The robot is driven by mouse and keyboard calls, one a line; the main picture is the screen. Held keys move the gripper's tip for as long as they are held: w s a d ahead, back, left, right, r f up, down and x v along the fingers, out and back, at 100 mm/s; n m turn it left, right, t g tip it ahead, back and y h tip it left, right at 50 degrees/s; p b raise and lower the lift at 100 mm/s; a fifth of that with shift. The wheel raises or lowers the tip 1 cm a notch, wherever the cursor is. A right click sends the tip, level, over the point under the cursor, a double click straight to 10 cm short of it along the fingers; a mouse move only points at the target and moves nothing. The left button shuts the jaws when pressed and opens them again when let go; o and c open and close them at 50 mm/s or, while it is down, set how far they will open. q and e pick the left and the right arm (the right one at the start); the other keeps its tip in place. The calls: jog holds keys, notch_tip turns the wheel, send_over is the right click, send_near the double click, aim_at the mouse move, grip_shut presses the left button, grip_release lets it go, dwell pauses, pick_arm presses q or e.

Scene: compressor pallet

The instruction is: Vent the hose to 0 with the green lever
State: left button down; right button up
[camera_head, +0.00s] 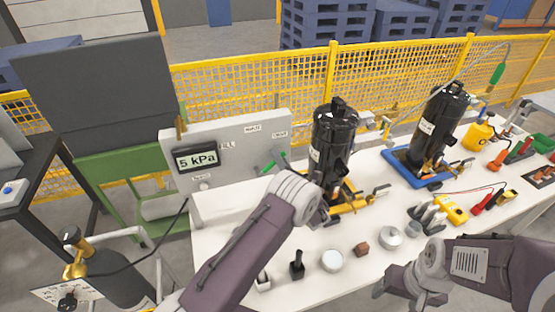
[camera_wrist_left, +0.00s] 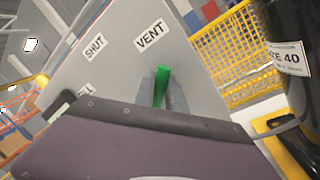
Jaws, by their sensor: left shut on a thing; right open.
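The grey panel (camera_head: 225,140) carries a display (camera_head: 198,159) that reads 5 kPa. The green lever (camera_head: 274,164) is on the panel's right part, below the SHUT and VENT labels. In the left wrist view the lever (camera_wrist_left: 161,84) stands between the two grey fingers, under the VENT label (camera_wrist_left: 150,35). My left gripper (camera_wrist_left: 163,92) is shut on the lever; in the head view my left arm hides part of it.
Two black compressors (camera_head: 333,150) (camera_head: 440,125) stand on the white table (camera_head: 225,240), right of the panel. A yellow mesh fence (camera_head: 240,95) runs behind.

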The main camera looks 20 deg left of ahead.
dwell(0.4)
pick_arm(q)
jog(key=c, duration=1.4)
grip_release()
jog(key=shift+o, duration=0.2)
jog(key=shift+d+f, duration=0.1)
jog(key=shift+d, duration=0.05)
jog(key=b+v, duration=0.2)
jog(key=v, duration=0.7)
